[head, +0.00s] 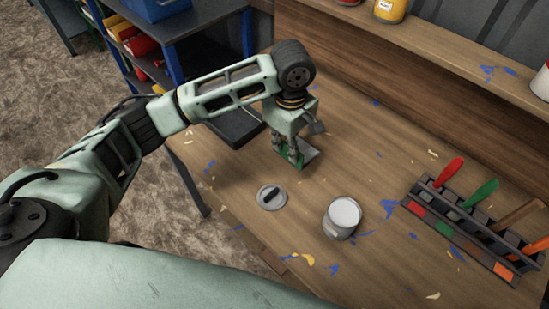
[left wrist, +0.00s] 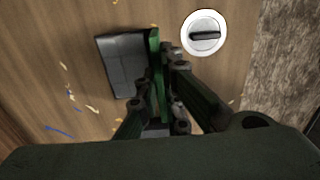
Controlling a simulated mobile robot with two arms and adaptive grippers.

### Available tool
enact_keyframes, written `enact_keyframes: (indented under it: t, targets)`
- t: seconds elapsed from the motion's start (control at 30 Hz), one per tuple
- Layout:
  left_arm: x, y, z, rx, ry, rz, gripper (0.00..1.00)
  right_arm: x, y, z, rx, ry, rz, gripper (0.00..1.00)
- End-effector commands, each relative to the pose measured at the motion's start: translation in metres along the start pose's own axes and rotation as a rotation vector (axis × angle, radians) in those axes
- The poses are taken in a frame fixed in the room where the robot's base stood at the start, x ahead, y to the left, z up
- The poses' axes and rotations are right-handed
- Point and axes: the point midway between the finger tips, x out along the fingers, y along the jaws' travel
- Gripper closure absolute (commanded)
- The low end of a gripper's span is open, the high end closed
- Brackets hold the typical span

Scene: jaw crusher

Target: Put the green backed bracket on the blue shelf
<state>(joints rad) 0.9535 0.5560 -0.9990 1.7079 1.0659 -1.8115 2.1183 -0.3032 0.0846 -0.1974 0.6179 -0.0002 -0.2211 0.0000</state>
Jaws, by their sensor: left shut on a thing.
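My left gripper (head: 289,150) is shut on the green backed bracket, over the left part of the wooden workbench. The bracket's green back (head: 277,151) shows beside the fingers, and its grey plate sticks out to the right. In the left wrist view my gripper (left wrist: 163,103) has its fingers on both sides of the green back (left wrist: 154,68), and the grey plate (left wrist: 124,66) lies to the left. I cannot tell if the bracket touches the bench. The shelf unit with blue posts (head: 183,63) stands at the top left, partly behind my arm. My right gripper is out of view.
A round lid with a dark handle (head: 271,197) and an open can (head: 341,217) stand on the workbench near the bracket. A tool rack (head: 463,228) is at the right. A blue bin (head: 155,8) sits on the shelf unit's dark top, which has bare room beside it.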

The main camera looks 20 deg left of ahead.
Motion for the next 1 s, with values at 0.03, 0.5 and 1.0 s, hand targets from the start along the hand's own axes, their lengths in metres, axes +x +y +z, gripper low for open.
enact_keyframes:
  t: [0.03, 0.5, 1.0]
  targets:
    - [0.004, -0.007, -0.012, -0.005, 0.003, -0.002, 1.0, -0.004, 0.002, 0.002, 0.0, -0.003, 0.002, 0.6]
    - [0.045, -0.029, -0.049, 0.002, -0.001, 0.0, 1.0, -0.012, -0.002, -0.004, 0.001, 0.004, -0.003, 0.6]
    - [0.073, -0.029, -0.049, 0.003, 0.0, 0.003, 1.0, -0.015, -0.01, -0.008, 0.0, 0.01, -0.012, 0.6]
